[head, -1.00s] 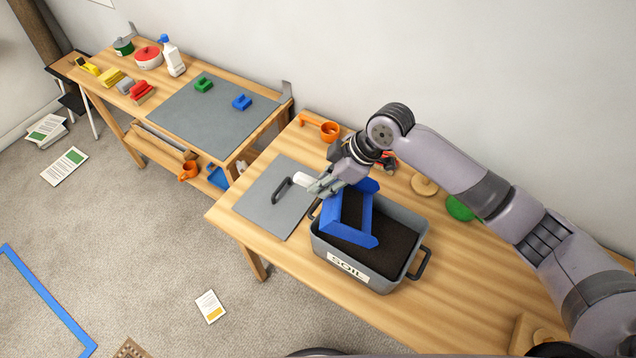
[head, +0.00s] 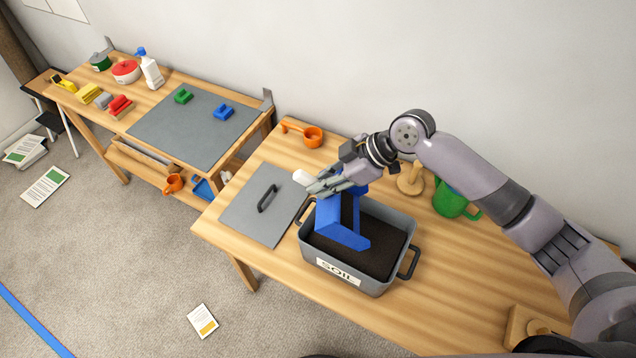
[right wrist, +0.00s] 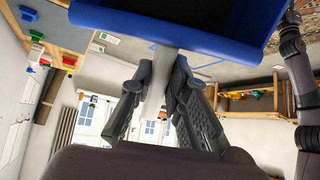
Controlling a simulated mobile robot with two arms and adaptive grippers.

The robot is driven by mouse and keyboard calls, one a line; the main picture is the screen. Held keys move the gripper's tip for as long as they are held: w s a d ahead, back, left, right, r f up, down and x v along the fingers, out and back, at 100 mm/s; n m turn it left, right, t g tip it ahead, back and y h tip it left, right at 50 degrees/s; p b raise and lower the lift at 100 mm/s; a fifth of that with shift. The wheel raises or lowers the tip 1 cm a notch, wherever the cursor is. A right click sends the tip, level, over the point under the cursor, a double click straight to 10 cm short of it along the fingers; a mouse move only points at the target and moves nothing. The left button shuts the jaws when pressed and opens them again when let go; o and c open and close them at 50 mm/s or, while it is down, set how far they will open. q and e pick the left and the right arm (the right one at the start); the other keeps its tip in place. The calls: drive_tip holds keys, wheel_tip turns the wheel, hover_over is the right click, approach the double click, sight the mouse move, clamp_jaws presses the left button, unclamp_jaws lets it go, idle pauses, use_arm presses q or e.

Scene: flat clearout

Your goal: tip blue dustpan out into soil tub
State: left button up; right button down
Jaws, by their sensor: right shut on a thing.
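The blue dustpan (head: 330,226) is tilted over the grey soil tub (head: 375,284), its open edge down towards the dark soil (head: 382,244). Whether it touches the soil, and whether anything is left in it, I cannot tell. My right gripper (head: 320,184) is shut on the dustpan's pale handle, whose white end sticks out to the left. In the right wrist view the fingers (right wrist: 162,80) clamp the handle, with the blue pan (right wrist: 190,32) beyond them. My left gripper is not in view.
A grey lid (head: 245,217) with a black handle lies left of the tub. Behind stand an orange cup (head: 313,137), a wooden piece (head: 410,180) and a green mug-like vessel (head: 450,201). The table front right of the tub is clear.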

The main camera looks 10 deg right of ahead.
drive_tip(key=shift+w+a, duration=0.1)
drive_tip(key=shift+a, duration=0.1)
drive_tip(key=shift+d+r+y+b, duration=0.1)
drive_tip(key=shift+d+y+b, duration=0.3)
drive_tip(key=shift+d+b, duration=0.3)
drive_tip(key=shift+s+d+r, duration=0.2)
drive_tip(key=shift+s+d, duration=0.05)
drive_tip(key=shift+d, duration=0.1)
drive_tip(key=shift+d+r+y, duration=0.15)
drive_tip(key=shift+r+y, duration=0.15)
